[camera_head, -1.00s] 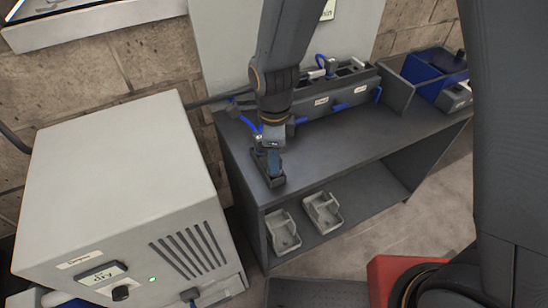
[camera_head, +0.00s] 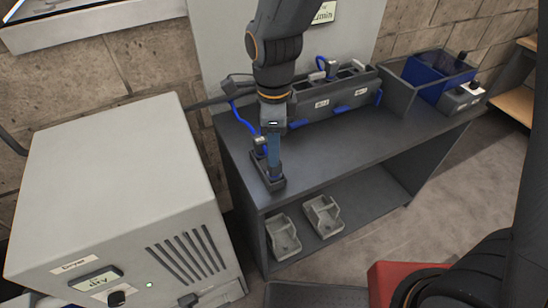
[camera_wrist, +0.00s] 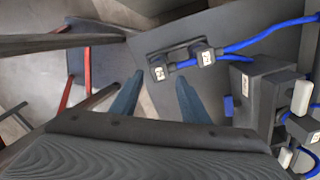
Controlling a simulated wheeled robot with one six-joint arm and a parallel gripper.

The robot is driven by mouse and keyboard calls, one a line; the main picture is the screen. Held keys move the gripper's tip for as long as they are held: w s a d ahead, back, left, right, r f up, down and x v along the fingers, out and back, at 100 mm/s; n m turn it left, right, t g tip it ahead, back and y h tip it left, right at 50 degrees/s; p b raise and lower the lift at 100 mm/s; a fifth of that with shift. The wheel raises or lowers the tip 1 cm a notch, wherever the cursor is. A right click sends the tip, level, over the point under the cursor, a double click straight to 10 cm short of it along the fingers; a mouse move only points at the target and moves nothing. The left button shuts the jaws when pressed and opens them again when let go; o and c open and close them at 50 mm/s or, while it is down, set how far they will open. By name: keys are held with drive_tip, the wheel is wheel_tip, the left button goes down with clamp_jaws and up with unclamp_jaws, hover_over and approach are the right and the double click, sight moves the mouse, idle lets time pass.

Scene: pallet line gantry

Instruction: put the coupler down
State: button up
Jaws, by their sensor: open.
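My gripper (camera_head: 272,155) points down over the front left of the dark bench. In the wrist view its two blue fingers (camera_wrist: 160,80) are spread apart with nothing held between them. A small black coupler (camera_wrist: 157,70) with a white label and a blue hose sits in a dark holder just beyond the fingertips. A second labelled black coupler (camera_wrist: 207,57) with a blue hose is right beside it. In the head view the holder (camera_head: 268,184) is below the gripper, and one coupler (camera_head: 260,145) shows left of the fingers; the other is mostly hidden.
A long grey rack (camera_head: 335,100) with blue hoses stands along the back of the bench (camera_head: 340,150). A blue bin (camera_head: 440,75) is at the right. Grey trays (camera_head: 322,215) lie on the lower shelf. A large grey dryer box (camera_head: 110,180) stands left. The bench's middle front is clear.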

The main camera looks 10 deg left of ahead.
wheel_tip(320, 180, up, 6)
drive_tip(key=b, duration=0.1)
drive_tip(key=s+d+f+n, duration=0.1)
drive_tip(key=d+n, duration=0.7)
drive_tip(key=d, duration=0.4)
drive_tip(key=s+d+f+n+t, duration=0.1)
drive_tip(key=d+f+n, duration=0.1)
drive_tip(key=d+n, duration=0.7)
drive_tip(key=d, duration=0.3)
drive_tip(key=shift+s+f, duration=0.25)
